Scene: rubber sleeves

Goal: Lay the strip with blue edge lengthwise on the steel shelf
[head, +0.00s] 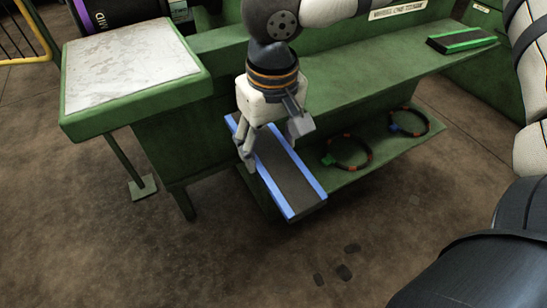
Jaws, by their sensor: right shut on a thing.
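The strip with blue edge (291,180) is a long dark grey bar with blue along both long sides. It slants from upper left to lower right in front of the green bench. My right gripper (272,143) comes down from above and is shut on the strip near its far half, hiding part of it. The strip appears held in the air; its gap to the lower shelf is hard to tell. The long green upper shelf (385,82) runs behind it, and a lower green shelf (375,165) lies below; which is the steel shelf is unclear. My left gripper is out of view.
A strip with green edges (462,40) lies at the upper shelf's right end. Two dark rings, one with a green piece (348,167) and one with a blue piece (427,124), lie on the lower shelf. A pale-topped green table (132,62) stands left. Several dark pieces (344,272) lie on the floor.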

